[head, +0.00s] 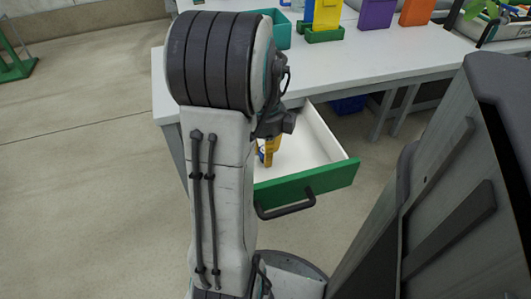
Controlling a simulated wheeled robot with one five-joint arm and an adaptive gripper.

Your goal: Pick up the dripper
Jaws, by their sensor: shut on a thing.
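An open drawer with a green front (305,184) and white inside juts out from under the white table. My gripper (267,160) shows as small yellow parts, low over the left part of the drawer, beside my arm. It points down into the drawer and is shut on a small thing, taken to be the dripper. My arm hides most of the gripper and its fingertips, so the dripper's shape and colour cannot be made out. No other dripper can be made out in the drawer.
The white table (360,58) holds a teal bin (279,30), a yellow container (327,14), a purple one (376,13), an orange one (417,11) and a tray at the right. A blue crate (348,105) sits underneath.

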